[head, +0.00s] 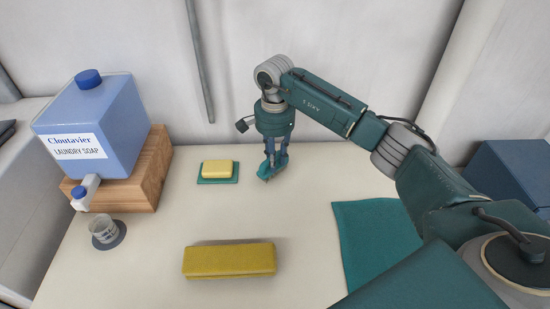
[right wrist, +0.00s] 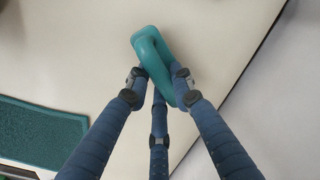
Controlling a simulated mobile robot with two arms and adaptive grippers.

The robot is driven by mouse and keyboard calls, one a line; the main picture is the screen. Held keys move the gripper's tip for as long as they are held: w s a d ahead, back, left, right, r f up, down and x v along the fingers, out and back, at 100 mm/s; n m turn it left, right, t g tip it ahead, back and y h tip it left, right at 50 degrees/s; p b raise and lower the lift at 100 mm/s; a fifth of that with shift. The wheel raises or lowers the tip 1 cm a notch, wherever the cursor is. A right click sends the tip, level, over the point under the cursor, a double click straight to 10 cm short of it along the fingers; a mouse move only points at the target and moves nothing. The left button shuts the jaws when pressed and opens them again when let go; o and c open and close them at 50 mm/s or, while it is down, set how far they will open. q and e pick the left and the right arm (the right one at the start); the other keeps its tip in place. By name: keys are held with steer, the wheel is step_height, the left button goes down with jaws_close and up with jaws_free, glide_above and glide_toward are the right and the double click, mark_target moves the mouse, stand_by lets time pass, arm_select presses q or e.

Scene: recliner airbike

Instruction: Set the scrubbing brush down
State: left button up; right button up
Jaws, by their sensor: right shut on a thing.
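The scrubbing brush (head: 271,170) is a small teal piece with a looped handle. It is near the back of the cream table, right of the yellow soap bar. My right gripper (head: 274,152) points straight down and is shut on the brush. In the right wrist view the blue fingers (right wrist: 156,90) close around the teal brush handle (right wrist: 150,45). I cannot tell whether the underside of the brush touches the table. My left gripper is not in view.
A yellow soap bar (head: 217,168) lies on a small teal tray (head: 205,181). A yellow block (head: 229,261) is in front. A blue laundry soap jug (head: 115,110) stands on a wooden block (head: 150,175), near a clear cup (head: 104,231). A teal mat (head: 365,225) lies right. The middle table (head: 300,220) is clear.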

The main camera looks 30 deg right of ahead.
steer(key=shift+f+b, duration=0.4)
steer(key=shift+f, duration=0.1)
steer(key=o, duration=0.7)
steer(key=shift+o, duration=0.2)
steer(key=shift+r, duration=0.1)
steer(key=shift+r+p, duration=1.2)
steer(key=shift+r, duration=1)
steer(key=o, duration=0.6)
